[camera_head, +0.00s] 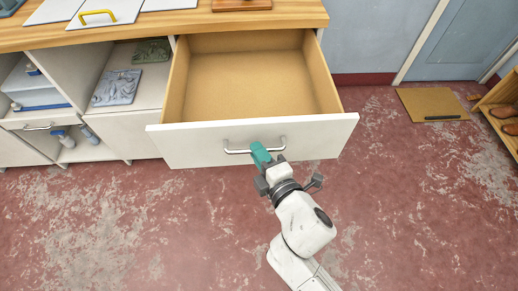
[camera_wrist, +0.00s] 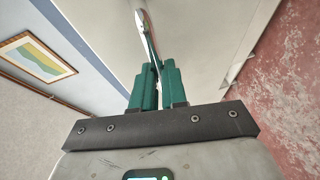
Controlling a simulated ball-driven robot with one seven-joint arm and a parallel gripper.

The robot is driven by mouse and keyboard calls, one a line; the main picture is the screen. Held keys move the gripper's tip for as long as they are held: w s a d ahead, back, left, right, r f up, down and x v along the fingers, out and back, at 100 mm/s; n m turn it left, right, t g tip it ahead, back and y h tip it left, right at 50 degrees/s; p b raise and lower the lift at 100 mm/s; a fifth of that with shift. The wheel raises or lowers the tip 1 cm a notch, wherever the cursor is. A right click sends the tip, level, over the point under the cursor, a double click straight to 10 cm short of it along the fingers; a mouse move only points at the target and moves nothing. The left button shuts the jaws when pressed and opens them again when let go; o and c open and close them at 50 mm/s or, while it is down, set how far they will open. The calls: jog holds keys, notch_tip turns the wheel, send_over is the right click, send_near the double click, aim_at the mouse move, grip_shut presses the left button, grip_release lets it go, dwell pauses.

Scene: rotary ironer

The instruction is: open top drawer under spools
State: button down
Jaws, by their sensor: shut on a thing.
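The top drawer (camera_head: 190,147) stands pulled well out from the cabinet in the head view. Its inside is bare and empty, and its front is white. A silver bar handle (camera_head: 235,151) runs across the drawer front. My gripper (camera_head: 261,154), with teal fingers, is shut on this handle, near its right half. In the wrist view my two green fingers (camera_wrist: 158,82) close around the handle bar (camera_wrist: 142,22), which rises away at the top of the picture. No spools can be made out in either view.
The wooden countertop (camera_head: 150,31) runs above the drawer, with white boards and a yellow handle (camera_head: 98,13) on it. The red floor around my arm is clear. A wooden shoe rack (camera_head: 497,95) stands at far right.

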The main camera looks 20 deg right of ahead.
jog(key=c, duration=1.2)
grip_release()
jog(key=s, duration=0.3)
jog(key=s+r, duration=0.1)
jog(key=s, duration=0.3)
jog(key=s+d+r+b, duration=0.1)
jog(key=s, duration=0.2)
jog(key=shift+s, duration=0.25)
jog(key=s+d+f+m+g+h+p, duration=0.1)
jog(key=d+f+m+g+h+p, duration=0.15)
jog(key=d+m, duration=0.3)
jog(key=s+d+f+m+g+h+p, duration=0.1)
jog(key=d+f+m+g+h, duration=0.1)
jog(key=d+m+g, duration=0.3)
jog(key=s+f+m+g+y+p, duration=0.1)
jog(key=s+m+g, duration=0.1)
jog(key=s, duration=0.1)
jog(key=s+d+m+g+y+p, duration=0.1)
jog(key=s+m+g, duration=0.2)
jog(key=s, duration=0.1)
jog(key=s+d+f+m+g+y+p, duration=0.1)
jog(key=s+m+g+p, duration=0.1)
jog(key=s+m, duration=0.1)
jog(key=shift+s+d+f+g, duration=0.25)
jog(key=shift+s+f, duration=0.1)
jog(key=shift+s, duration=0.1)
